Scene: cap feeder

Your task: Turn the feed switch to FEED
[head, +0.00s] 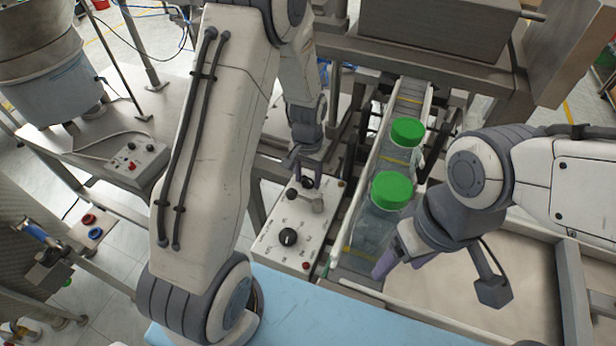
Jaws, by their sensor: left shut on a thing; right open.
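A pale control panel (268,243) stands in the middle of the head view, left of the conveyor. My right gripper (402,266) is open beside the nearer bottle.
Two clear bottles with green caps (391,190) (407,131) stand on the conveyor (412,92). A grey box with buttons (138,160) sits on the left table. A blue surface (330,318) lies in front. A shallow tray (480,300) is at right.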

